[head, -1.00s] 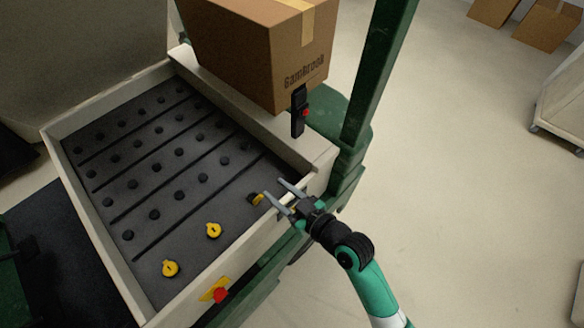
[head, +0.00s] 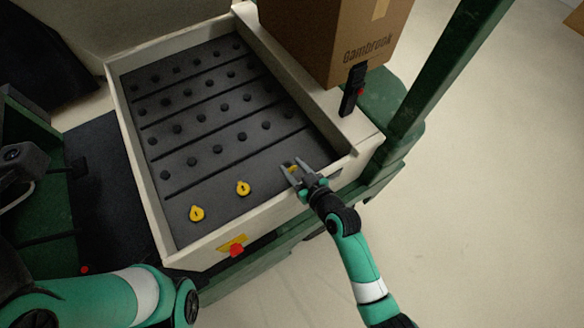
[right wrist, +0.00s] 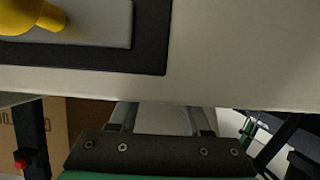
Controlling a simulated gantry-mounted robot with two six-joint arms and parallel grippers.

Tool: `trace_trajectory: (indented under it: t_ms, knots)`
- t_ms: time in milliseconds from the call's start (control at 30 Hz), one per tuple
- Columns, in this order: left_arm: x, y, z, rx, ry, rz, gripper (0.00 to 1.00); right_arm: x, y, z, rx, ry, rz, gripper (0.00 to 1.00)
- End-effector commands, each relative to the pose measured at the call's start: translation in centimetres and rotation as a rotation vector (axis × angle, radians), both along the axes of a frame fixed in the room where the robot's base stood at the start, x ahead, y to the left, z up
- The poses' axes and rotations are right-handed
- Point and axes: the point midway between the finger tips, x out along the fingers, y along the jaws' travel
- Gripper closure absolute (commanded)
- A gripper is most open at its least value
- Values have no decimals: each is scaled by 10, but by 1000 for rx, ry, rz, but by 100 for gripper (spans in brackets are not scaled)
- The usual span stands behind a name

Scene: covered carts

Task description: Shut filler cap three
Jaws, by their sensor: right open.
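Three yellow filler caps stand along the near strip of the dark studded deck in the head view: a left cap (head: 197,213), a middle cap (head: 243,188) and a right cap (head: 292,168). The left and middle caps look round and flat with a dark mark. My right gripper (head: 291,173) is open at the right cap and partly covers it; I cannot tell whether it touches or how the cap stands. In the right wrist view the fingertips are hidden behind a pale band. My left arm shows at lower left, its gripper out of view.
A pale raised rim (head: 142,185) surrounds the deck. A cardboard box (head: 335,40) and a black device with a red button (head: 352,90) stand at the back right. A red knob on a yellow plate (head: 236,249) is on the near side. Open floor lies right.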

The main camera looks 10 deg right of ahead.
Motion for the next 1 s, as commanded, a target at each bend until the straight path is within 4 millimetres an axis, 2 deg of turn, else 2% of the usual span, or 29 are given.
trace_trajectory:
  t_ms: [100, 333, 367, 600, 1000]
  knots:
    - [0, 0, -4, 0, 0, 0, 0, 7, 3, -3, 0, -2, -1, 52]
    - [0, 0, -3, 0, 0, 0, 0, 7, 3, -2, 0, -1, -1, 52]
    - [0, 0, -3, 0, 0, 0, 0, 7, 3, -2, 0, -1, -1, 56]
    - [0, 0, -3, 0, 0, 0, 0, 7, 3, -3, 0, 0, -1, 99]
    - [0, 0, -3, 0, 0, 0, 0, 7, 3, -4, -2, 4, -1, 100]
